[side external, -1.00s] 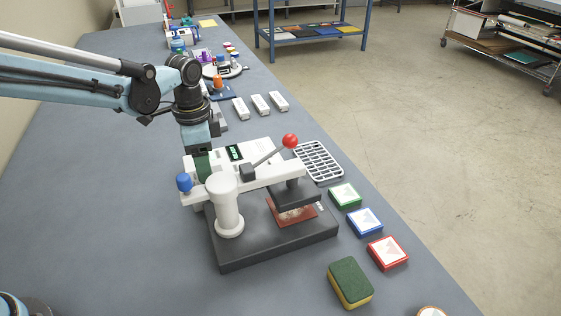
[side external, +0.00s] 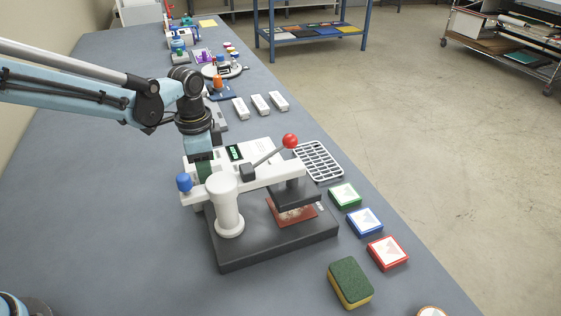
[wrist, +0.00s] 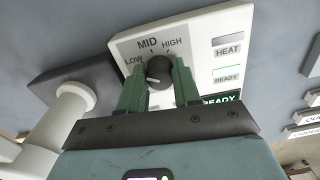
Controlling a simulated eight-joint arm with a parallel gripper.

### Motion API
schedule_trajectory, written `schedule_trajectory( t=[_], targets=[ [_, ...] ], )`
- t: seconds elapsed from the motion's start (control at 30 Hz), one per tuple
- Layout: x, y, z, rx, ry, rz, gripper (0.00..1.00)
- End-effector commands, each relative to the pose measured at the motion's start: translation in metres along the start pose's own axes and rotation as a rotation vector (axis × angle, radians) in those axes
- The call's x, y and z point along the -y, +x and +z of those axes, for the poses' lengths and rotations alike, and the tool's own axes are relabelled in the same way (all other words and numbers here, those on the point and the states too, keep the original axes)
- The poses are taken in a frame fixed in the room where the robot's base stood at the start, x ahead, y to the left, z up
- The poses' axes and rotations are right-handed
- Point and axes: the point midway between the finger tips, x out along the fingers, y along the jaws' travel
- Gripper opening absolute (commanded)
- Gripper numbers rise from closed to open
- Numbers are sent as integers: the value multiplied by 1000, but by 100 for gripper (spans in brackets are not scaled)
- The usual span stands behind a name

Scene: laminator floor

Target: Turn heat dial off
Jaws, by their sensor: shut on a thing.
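The heat dial (wrist: 159,68) is a dark round knob on a white control panel (wrist: 195,28), with LOW, MID and HIGH printed around it. A pale pointer mark on the knob faces left and slightly down, below LOW. My gripper (wrist: 158,78) has its two green fingers on either side of the knob, shut on it. The left finger covers part of the panel beside LOW. In the side external view my gripper (side external: 204,168) is low behind the white press arm (side external: 255,181), and the dial is hidden there.
The press has a red-ball lever (side external: 290,141), a blue knob (side external: 184,182) and a dark base (side external: 275,248). A wire rack (side external: 319,161), colored square blocks (side external: 364,222) and a sponge (side external: 350,282) lie along the right. The table's left side is clear.

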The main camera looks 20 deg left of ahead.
Motion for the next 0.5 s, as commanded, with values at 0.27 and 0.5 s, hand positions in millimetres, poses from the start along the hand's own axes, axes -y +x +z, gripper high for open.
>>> schedule_trajectory(
  t=[0.27, 0.5],
  targets=[
    [0, 0, 0, 0, -63, 1, 2],
    [0, 0, 0, 0, -227, 1, 2]
  ],
)
